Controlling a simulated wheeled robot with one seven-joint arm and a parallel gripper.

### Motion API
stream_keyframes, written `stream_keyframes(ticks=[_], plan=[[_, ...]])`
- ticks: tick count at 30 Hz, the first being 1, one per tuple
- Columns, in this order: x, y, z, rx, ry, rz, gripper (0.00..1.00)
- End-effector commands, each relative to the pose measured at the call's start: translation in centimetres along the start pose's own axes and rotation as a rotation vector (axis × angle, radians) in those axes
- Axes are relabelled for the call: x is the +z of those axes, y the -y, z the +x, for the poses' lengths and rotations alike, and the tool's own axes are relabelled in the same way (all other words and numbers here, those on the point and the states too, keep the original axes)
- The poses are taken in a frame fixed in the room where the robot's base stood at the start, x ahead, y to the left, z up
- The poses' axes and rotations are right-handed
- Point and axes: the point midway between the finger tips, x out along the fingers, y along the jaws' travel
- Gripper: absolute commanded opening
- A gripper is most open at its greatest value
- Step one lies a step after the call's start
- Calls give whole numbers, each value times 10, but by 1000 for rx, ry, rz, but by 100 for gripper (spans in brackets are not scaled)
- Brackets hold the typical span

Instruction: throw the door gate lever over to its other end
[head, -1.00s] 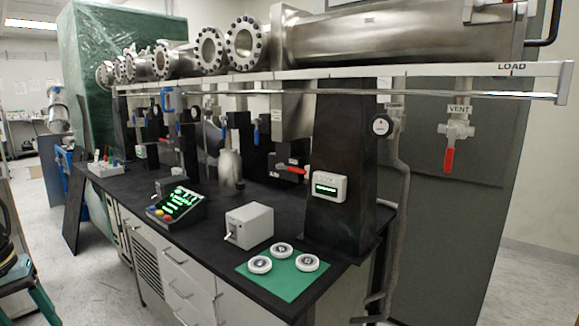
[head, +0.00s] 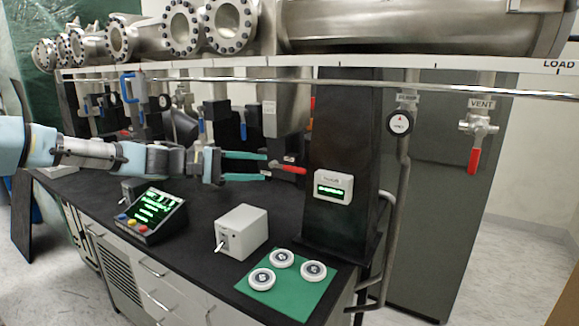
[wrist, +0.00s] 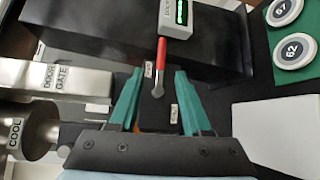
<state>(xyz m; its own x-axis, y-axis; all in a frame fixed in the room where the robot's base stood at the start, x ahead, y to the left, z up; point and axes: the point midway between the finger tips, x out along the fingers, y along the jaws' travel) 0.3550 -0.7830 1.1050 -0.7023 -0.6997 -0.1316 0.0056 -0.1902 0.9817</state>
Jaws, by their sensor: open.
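The door gate lever is a red handle on a grey metal arm. In the head view the lever (head: 290,168) points right, toward the black column. In the wrist view the lever (wrist: 161,54) points up the picture, with its metal pivot end between my teal fingers. My gripper (head: 267,166) is open, its fingertips just left of the red handle; the wrist view shows the gripper (wrist: 158,74) with one finger on each side of the lever, apart from it. A metal block marked DOOR GATE (wrist: 60,80) is at left there. Small end labels are unreadable.
A black column (head: 340,130) with a white display box (head: 333,187) stands right of the lever. A grey switch box (head: 241,230), a green mat (head: 287,285) with round discs and a control console (head: 150,215) sit on the bench below. A rail (head: 400,86) runs above.

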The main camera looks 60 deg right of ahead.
Motion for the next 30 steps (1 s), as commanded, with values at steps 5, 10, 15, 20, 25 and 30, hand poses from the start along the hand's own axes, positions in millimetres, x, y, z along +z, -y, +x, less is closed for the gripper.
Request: stream_keyframes(ticks=[5,10,15,20,25,30], plan=[[2,-3,31,-3,4,-2,48],[2,-2,62,-5,3,-3,48],[2,-1,86,-5,2,-2,48],[1,1,97,-6,1,-1,48],[1,2,99,-6,0,-1,48],[1,2,99,-6,0,0,45]])
